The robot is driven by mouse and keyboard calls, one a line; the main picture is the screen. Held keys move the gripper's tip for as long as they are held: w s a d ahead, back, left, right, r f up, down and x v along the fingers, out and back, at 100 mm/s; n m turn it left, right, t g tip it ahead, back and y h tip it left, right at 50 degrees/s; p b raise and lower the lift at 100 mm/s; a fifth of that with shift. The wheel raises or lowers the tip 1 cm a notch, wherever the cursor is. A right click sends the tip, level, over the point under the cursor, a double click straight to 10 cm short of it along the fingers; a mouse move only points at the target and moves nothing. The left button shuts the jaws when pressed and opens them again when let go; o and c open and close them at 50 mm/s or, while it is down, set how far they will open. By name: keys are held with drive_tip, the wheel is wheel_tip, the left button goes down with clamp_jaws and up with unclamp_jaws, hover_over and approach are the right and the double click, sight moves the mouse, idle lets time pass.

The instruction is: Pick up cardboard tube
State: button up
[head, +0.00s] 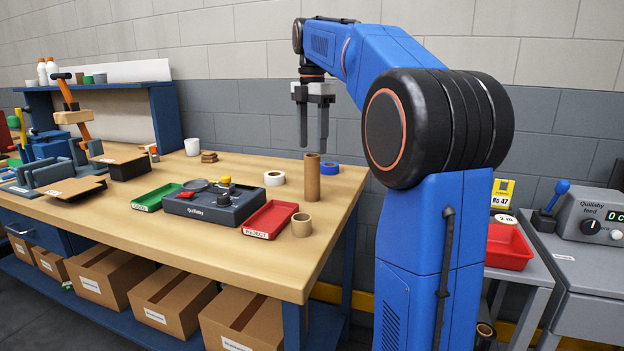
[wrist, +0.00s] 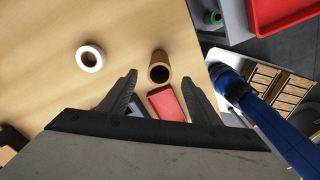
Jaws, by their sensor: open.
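The cardboard tube (head: 312,181) is a tall brown cylinder standing upright on the wooden workbench. My gripper (head: 313,148) is above it in the head view, with two dark fingers pointing down, open and empty. In the wrist view the tube (wrist: 159,57) shows its open dark top ahead of my gripper (wrist: 160,73), roughly centred between the spread fingertips. The fingers look clear of the tube. A shorter brown tube piece (head: 301,227) stands nearer the front edge; I cannot make it out in the wrist view.
A white tape roll (head: 274,178) lies left of the tube, and a blue tape roll (head: 329,168) behind it. A red tray (head: 270,219) and a grey fixture (head: 214,208) are in front and left. The workbench (head: 338,190) ends just right of the tube.

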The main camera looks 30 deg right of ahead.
sight(312, 174)
wheel_tip(312, 174, down, 10)
drive_tip(key=shift+f, duration=0.1)
idle(0.5)
drive_tip(key=c, duration=1.1)
